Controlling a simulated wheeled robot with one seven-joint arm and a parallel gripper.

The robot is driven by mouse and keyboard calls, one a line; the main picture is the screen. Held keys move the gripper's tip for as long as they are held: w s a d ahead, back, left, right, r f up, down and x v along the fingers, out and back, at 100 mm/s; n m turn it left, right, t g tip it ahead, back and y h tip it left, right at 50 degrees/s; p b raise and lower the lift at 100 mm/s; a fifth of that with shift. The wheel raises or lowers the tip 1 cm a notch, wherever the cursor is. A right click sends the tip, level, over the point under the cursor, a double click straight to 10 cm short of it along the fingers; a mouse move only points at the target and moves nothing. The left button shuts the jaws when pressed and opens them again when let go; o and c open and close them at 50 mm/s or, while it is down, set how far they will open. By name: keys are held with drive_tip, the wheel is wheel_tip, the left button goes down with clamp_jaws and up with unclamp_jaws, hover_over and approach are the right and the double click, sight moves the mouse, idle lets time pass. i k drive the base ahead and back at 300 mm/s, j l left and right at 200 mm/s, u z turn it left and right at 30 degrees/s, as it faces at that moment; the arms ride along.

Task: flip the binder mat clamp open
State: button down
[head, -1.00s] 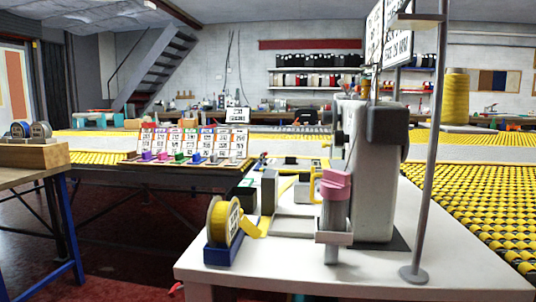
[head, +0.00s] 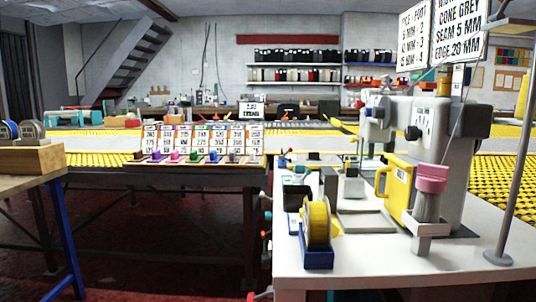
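The grey binding machine (head: 455,150) stands on a white table (head: 400,270) at the right of the head view. A yellow part with a loop handle (head: 398,188) sits at its left side, behind a grey post with a pink top (head: 430,180). A flat grey plate (head: 366,224) lies on the table left of it. I cannot tell which part is the mat clamp, or whether it is open or shut. My gripper is not in view.
A yellow tape roll in a blue holder (head: 318,230) stands near the table's front left corner. A grey pole (head: 515,170) rises at the right. A rack of label cards (head: 205,140) stands on another table. Dark red floor (head: 160,240) is clear at left.

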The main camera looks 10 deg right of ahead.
sight(290, 149)
drive_tip(key=i+j, duration=0.15)
drive_tip(key=j, duration=0.2)
drive_tip(key=i+j+z, duration=0.1)
drive_tip(key=j, duration=0.3)
drive_tip(key=i+j, duration=0.2)
drive_tip(key=j, duration=0.15)
drive_tip(key=i+j+z, duration=0.15)
drive_tip(key=j, duration=0.25)
drive_tip(key=i+j, duration=0.1)
drive_tip(key=j, duration=0.25)
drive_tip(key=i+j+z, duration=0.1)
drive_tip(key=i, duration=0.35)
drive_tip(key=i+j+z, duration=0.1)
drive_tip(key=i, duration=0.3)
drive_tip(key=i+j+z, duration=0.1)
drive_tip(key=i+j, duration=0.15)
drive_tip(key=i, duration=0.15)
drive_tip(key=i+l, duration=0.1)
drive_tip(key=i, duration=0.2)
drive_tip(key=i+l, duration=0.15)
drive_tip(key=i, duration=0.15)
